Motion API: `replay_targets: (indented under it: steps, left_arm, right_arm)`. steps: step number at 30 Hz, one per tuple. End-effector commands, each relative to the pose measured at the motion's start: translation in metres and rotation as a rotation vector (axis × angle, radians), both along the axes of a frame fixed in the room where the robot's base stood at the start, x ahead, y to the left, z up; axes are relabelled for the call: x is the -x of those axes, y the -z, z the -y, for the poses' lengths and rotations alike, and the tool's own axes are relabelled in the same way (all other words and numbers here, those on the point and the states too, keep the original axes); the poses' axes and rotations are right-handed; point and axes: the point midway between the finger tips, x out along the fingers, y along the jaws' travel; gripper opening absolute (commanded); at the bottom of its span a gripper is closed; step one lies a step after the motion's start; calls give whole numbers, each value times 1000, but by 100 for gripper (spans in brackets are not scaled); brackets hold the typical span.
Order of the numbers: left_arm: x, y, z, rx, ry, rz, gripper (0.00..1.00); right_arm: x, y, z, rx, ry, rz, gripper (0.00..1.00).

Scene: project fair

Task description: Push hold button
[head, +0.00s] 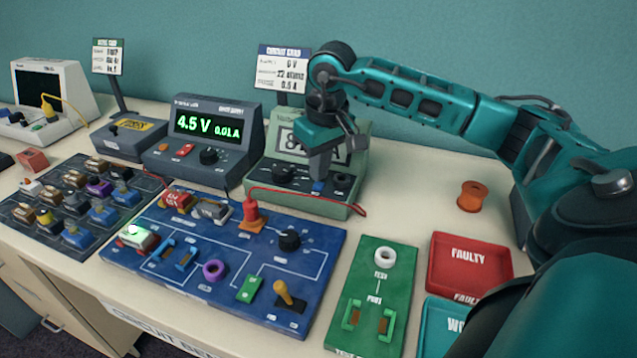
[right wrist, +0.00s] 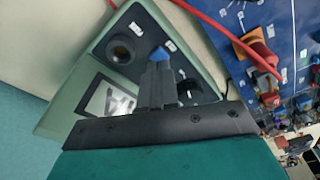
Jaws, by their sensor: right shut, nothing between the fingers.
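The pale green meter (head: 358,150) stands behind the blue circuit board. Its small blue button (head: 318,187), likely the hold button, sits on the dark front panel between a dial and a round socket. My right gripper (head: 319,172) is shut and empty, pointing down at the blue button. In the right wrist view, the shut fingertips (right wrist: 158,70) lie right at the blue button (right wrist: 160,54) and hide part of it. I cannot tell whether they touch or press it. The meter's display is partly hidden by my gripper. My left gripper is not in view.
A red lead (head: 300,193) runs in front of the meter to the blue circuit board (head: 210,250). A power supply (head: 205,140) showing 4.5 V stands to the left. An orange spool (head: 472,196), a green test board (head: 385,270) and a red tray (head: 470,270) lie to the right.

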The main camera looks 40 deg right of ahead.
Motion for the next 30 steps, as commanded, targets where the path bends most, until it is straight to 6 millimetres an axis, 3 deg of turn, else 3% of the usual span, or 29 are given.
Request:
replay_targets:
  steps: [30]
  left_arm:
    - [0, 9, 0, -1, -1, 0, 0]
  right_arm:
    - [0, 11, 0, 0, 0, 0, 0]
